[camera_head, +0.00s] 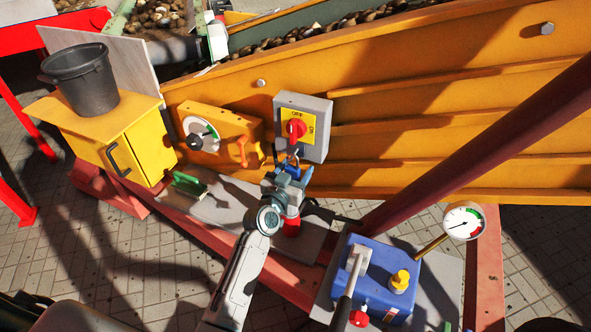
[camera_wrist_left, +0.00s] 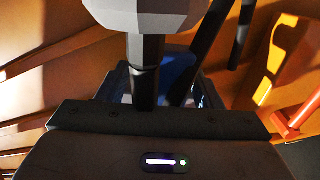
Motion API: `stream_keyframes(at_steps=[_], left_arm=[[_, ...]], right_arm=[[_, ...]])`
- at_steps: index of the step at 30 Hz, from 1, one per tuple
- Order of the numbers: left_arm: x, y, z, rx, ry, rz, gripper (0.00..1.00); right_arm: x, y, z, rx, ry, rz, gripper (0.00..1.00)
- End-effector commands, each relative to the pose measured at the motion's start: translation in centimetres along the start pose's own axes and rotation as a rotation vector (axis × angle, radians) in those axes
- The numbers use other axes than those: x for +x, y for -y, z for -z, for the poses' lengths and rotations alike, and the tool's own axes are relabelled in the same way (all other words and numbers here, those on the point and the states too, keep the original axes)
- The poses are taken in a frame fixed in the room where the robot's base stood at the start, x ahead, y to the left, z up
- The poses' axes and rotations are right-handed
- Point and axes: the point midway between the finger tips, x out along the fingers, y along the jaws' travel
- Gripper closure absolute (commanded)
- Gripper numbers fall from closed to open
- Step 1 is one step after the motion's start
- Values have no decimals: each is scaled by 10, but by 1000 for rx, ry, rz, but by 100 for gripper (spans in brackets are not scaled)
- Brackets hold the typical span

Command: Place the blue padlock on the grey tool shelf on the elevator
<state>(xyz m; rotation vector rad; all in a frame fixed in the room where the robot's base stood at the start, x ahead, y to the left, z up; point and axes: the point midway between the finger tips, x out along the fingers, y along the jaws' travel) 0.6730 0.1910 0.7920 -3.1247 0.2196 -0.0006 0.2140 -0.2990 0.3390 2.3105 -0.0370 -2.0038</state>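The blue padlock (camera_head: 291,169) appears as a small blue patch at my left gripper (camera_head: 288,163), just below the grey switch box (camera_head: 316,118) with its red knob. In the left wrist view a blue surface (camera_wrist_left: 179,68), likely the padlock, shows behind dark upright parts. The fingers are at the padlock, but I cannot tell whether they are closed on it or whether it hangs from the switch. The grey tool shelf (camera_head: 218,207) lies below, along the orange elevator (camera_head: 430,130); my left arm covers part of it. My right gripper is out of view.
A green-handled tool (camera_head: 188,184) lies on the shelf's left part and a red object (camera_head: 291,226) stands on its right part. A yellow cabinet (camera_head: 135,150) carries a black bucket (camera_head: 82,80). A blue unit (camera_head: 380,272) stands right; a dark red beam (camera_head: 480,150) crosses there.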

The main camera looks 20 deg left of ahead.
Motion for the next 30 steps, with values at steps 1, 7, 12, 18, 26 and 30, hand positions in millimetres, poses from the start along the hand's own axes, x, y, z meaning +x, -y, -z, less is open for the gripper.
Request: stream_keyframes(at_steps=[1, 7, 12, 18, 26, 30], left_arm=[[0, 0, 0, 0, 0, 0, 40], [0, 0, 0, 0, 0, 0, 40], [-2, 0, 0, 0, 2, 0, 40], [-45, -5, -1, 0, 1, 0, 40], [-92, -7, 2, 0, 0, 0, 40], [-104, -8, 2, 0, 1, 0, 40]], right_arm=[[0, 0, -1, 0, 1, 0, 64], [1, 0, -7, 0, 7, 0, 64], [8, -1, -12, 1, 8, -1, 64], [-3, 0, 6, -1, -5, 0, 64], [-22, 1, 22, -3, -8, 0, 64], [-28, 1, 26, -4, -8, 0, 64]])
